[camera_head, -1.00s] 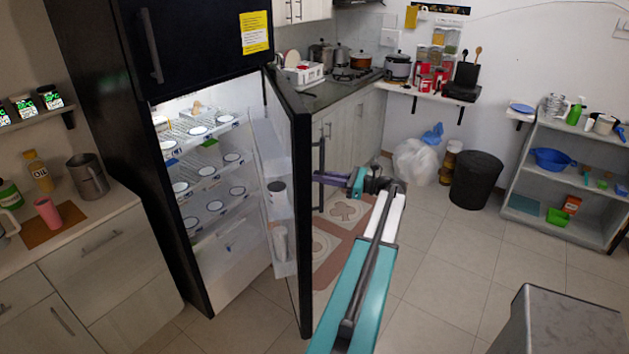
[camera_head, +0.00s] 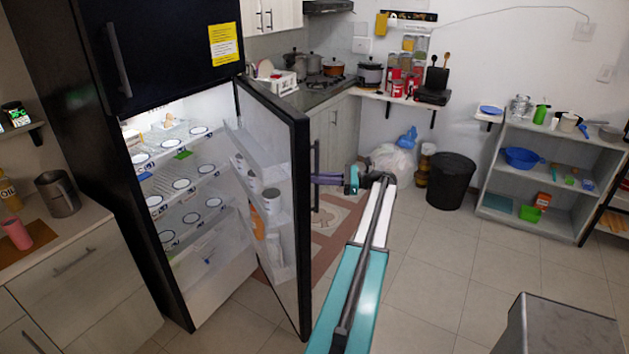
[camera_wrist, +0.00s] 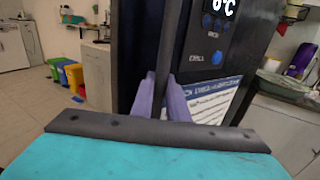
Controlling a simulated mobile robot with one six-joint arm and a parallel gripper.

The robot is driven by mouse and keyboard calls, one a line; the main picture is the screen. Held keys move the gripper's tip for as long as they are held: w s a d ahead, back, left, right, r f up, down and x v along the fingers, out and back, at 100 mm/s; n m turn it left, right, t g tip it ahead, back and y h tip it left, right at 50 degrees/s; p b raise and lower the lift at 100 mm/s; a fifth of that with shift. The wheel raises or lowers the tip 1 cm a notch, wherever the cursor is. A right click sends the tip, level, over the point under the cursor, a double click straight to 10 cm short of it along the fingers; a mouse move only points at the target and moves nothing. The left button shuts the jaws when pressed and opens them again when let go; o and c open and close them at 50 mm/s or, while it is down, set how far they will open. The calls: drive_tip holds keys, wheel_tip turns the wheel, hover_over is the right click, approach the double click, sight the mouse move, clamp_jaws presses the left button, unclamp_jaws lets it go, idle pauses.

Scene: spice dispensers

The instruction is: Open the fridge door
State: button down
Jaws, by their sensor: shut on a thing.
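The black fridge (camera_head: 100,140) stands at the left of the head view. Its lower door (camera_head: 299,220) is swung well open, so the lit shelves and door racks show. The door's dark vertical handle (camera_head: 316,172) is on its outer face. My gripper (camera_head: 330,179) is at that handle, with its purple fingers shut on it. In the wrist view the handle bar (camera_wrist: 170,45) runs between the two purple fingers (camera_wrist: 165,98) of my gripper. The door's display panel (camera_wrist: 210,35) shows behind it.
A grey counter block (camera_head: 555,325) stands at the front right. A black bin (camera_head: 452,182) and a grey shelf unit (camera_head: 545,170) are farther back. Open tiled floor (camera_head: 435,260) lies right of the door. A wooden cabinet (camera_head: 85,280) stands left of the fridge.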

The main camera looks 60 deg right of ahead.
drive_tip(key=shift+s+d, duration=0.15)
idle(0.3)
drive_tip(key=c, duration=1.7)
unclamp_jaws()
drive_tip(key=shift+b+v, duration=2.05)
drive_tip(key=shift+v, duration=4.8)
